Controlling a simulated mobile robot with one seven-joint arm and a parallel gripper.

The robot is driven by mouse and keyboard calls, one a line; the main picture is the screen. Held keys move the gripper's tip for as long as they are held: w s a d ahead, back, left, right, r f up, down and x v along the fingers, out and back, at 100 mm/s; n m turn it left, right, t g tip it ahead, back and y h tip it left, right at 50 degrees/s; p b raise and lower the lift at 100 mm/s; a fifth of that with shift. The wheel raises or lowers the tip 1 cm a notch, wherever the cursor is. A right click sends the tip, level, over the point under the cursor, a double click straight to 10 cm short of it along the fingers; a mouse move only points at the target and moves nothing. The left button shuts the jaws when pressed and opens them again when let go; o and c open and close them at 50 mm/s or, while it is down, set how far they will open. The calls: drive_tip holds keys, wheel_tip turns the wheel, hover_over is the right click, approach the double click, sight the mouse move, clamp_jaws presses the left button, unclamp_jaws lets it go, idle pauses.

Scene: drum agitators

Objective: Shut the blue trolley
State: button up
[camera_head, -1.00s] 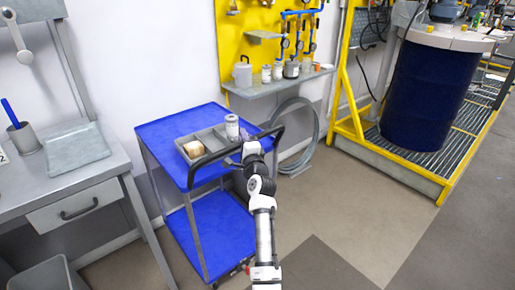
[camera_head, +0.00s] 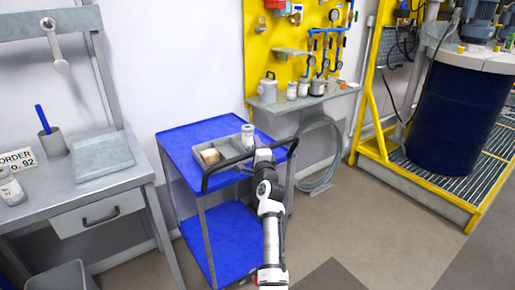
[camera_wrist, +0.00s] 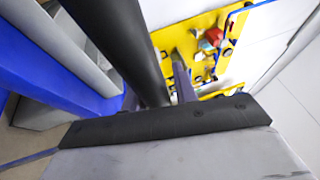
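The blue trolley (camera_head: 222,232) stands in the middle of the head view, between the desk and the yellow stand. It has a blue top and a blue lower shelf on grey legs; no door or drawer shows on it. Its black handle (camera_head: 224,166) runs along the near side of the top. My gripper (camera_head: 257,153) is at the handle, toward its right part. In the wrist view the thick black handle bar (camera_wrist: 118,45) runs down beside a dark finger (camera_wrist: 184,82). The other finger is not clear, so I cannot tell whether the fingers grip the bar.
A grey divided tray (camera_head: 226,151) with a tan block and a white jar (camera_head: 247,131) sits on the trolley top. The grey desk (camera_head: 60,188) is left, with a bin (camera_head: 62,277) below. A coiled hose (camera_head: 322,152) hangs behind. Floor right of the trolley is clear.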

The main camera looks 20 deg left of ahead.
drive_tip(key=shift+o, duration=1)
drive_tip(key=shift+f, duration=0.15)
drive_tip(key=shift+d, duration=0.1)
drive_tip(key=b+v, duration=0.1)
drive_tip(key=v, duration=1.2)
drive_tip(key=shift+s+d+b, duration=0.2)
drive_tip(key=shift+s+b, duration=0.15)
